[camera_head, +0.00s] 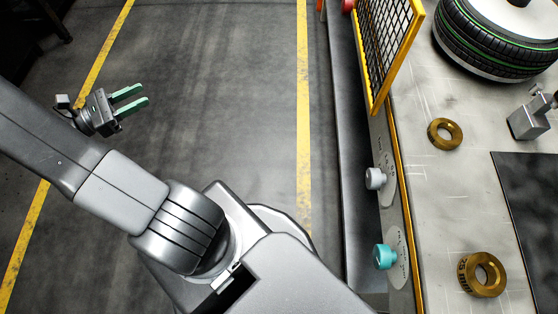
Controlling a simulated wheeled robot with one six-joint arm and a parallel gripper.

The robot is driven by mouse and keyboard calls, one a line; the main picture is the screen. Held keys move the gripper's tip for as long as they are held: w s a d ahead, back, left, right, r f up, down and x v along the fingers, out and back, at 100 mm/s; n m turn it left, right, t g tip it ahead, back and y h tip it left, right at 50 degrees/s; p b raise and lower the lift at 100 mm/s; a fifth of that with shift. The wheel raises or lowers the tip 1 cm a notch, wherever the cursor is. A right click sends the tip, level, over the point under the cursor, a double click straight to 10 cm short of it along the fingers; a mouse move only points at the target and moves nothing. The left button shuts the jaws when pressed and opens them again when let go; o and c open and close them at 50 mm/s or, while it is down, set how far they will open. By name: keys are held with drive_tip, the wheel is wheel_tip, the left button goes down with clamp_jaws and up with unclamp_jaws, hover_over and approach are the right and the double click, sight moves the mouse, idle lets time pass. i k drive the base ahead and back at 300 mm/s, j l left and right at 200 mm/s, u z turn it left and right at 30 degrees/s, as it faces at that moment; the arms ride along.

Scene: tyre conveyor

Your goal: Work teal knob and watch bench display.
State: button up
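The teal knob (384,256) sits on the side panel of the bench at the lower right, on a pale label plate with small markings too small to read. My gripper (138,98) is at the upper left over open floor, far from the knob. Its two green fingers are parallel with a gap between them, and nothing is between them. No bench display can be made out in this view.
A grey knob (375,178) is on the same panel above the teal one. The bench top (425,215) bears two brass rings (445,134) (483,275), a tyre (497,40), a metal block (530,118) and a dark mat (530,200). A yellow-framed mesh guard (388,45) stands at the bench edge. The floor between is clear.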

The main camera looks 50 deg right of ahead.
sight(382, 257)
drive_tip(key=k+j+z, duration=0.15)
drive_tip(key=z, duration=0.25)
drive_tip(key=k+z, duration=0.55)
drive_tip(key=z, duration=0.2)
drive_tip(key=k, duration=0.75)
